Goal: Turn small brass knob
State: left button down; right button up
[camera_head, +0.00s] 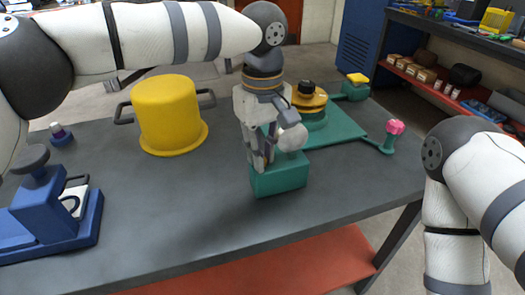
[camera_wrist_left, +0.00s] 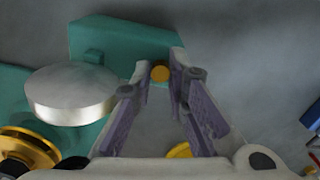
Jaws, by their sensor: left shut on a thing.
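The small brass knob (camera_wrist_left: 160,73) shows as a round gold end between the fingertips of my left gripper (camera_wrist_left: 158,68) in the left wrist view. The fingers are shut on it, next to the green block (camera_wrist_left: 120,38). In the head view my left gripper (camera_head: 260,163) points down at the near green block (camera_head: 280,181), and its fingers mostly hide the knob. A large silver round knob (camera_head: 292,137) stands beside the gripper; it also shows in the left wrist view (camera_wrist_left: 70,92). My right gripper is out of view.
A yellow pot-shaped housing (camera_head: 168,115) stands to the left. A black and brass stack (camera_head: 309,103) sits on the green base behind the gripper. A pink knob (camera_head: 395,127) is at the right. A blue device (camera_head: 50,212) stands front left. The front middle table is clear.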

pick_arm(q)
jog(key=n, duration=0.6)
jog(key=shift+p, duration=0.35)
jog(key=n, duration=0.5)
jog(key=shift+n, duration=0.4)
jog(key=n, duration=1.2)
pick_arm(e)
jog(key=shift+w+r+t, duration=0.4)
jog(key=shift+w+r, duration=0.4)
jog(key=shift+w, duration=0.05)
pick_arm(q)
jog(key=shift+n, duration=0.3)
jog(key=c, duration=1.6)
grip_release()
jog(key=shift+o, duration=0.2)
notch_tip(320, 180, up, 12)
